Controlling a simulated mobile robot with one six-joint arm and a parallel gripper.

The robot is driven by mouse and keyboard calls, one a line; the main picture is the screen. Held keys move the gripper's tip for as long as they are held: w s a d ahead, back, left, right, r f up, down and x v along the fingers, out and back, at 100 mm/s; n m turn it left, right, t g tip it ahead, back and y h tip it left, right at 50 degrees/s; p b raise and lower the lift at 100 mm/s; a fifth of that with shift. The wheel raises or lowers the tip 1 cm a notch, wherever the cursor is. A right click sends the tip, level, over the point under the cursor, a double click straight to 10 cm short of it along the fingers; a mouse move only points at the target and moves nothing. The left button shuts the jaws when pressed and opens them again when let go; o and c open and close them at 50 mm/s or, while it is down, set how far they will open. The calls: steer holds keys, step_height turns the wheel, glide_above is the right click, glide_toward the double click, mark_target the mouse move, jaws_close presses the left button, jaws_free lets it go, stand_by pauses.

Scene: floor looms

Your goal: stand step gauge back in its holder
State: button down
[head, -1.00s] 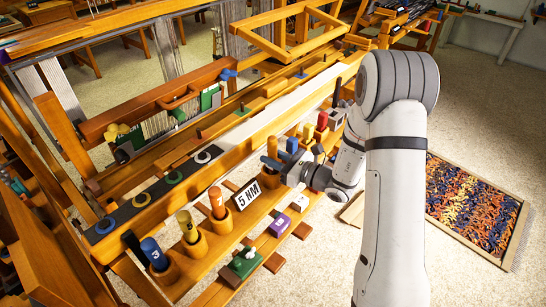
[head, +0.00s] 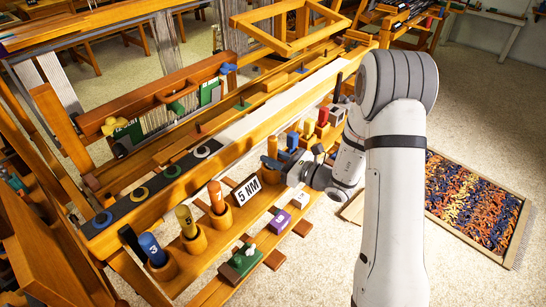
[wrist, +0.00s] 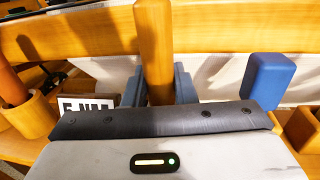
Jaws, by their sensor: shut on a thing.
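My gripper (head: 271,163) is shut on an upright orange-brown wooden piece (head: 272,147), which I take to be the step gauge. In the wrist view the same piece (wrist: 154,45) stands between my two blue-grey fingers (wrist: 158,88), its top running out of the picture.
Cups with orange (head: 216,196), yellow (head: 185,222) and blue (head: 152,249) handles stand to the left. A "5 NM" sign (head: 246,193) is close by. A blue block (wrist: 268,80) stands right of my gripper. A long loom beam (head: 150,208) runs behind.

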steer(key=c, duration=1.1)
jaws_free()
steer(key=v, duration=0.7)
steer(key=shift+s+d, duration=0.25)
steer(key=shift+d, duration=0.05)
